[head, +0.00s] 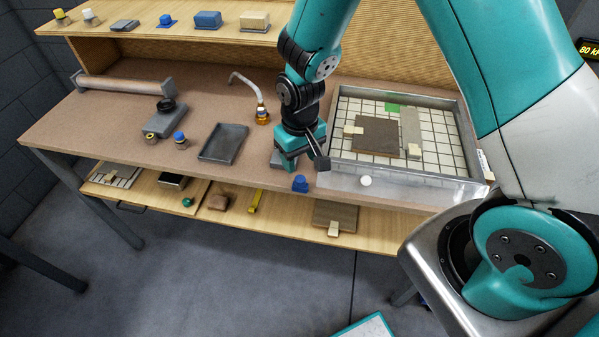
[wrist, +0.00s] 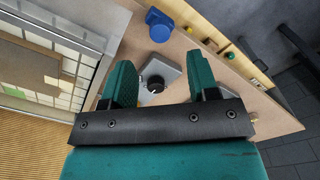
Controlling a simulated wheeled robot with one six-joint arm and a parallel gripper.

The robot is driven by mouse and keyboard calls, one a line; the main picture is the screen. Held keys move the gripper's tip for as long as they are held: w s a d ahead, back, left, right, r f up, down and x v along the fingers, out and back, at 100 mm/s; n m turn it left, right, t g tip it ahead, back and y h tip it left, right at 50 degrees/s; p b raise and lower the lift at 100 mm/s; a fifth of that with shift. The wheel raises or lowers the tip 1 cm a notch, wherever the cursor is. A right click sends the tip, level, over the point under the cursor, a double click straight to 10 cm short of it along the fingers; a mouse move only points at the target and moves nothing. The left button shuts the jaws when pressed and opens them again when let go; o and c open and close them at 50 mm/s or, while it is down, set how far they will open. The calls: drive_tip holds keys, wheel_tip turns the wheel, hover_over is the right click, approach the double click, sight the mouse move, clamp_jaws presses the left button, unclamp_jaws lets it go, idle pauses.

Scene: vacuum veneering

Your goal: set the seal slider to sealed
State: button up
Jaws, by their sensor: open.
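My gripper (head: 288,162) points down over the workbench, just left of the metal-framed tray (head: 408,182). In the wrist view my gripper (wrist: 160,76) is open, its two teal fingers apart with nothing held. A grey plate with a round black knob (wrist: 153,84) shows between and beyond the fingers; contact cannot be told. In the head view my gripper hides most of this plate. I cannot make out which part is the seal slider. A white round knob (head: 366,181) sits at the tray's front, and a small white label (head: 483,162) at its right end.
A blue knobbed piece (head: 300,184) stands at the bench's front edge, close to my gripper. A bent pipe with a brass base (head: 262,116) stands behind left. A dark shallow tray (head: 223,142) lies further left. A brown panel (head: 376,136) lies on the grid.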

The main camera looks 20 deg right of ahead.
sight(300, 178)
wheel_tip(300, 178, down, 7)
drive_tip(key=shift+r+p, duration=0.1)
drive_tip(key=shift+p, duration=0.4)
clamp_jaws()
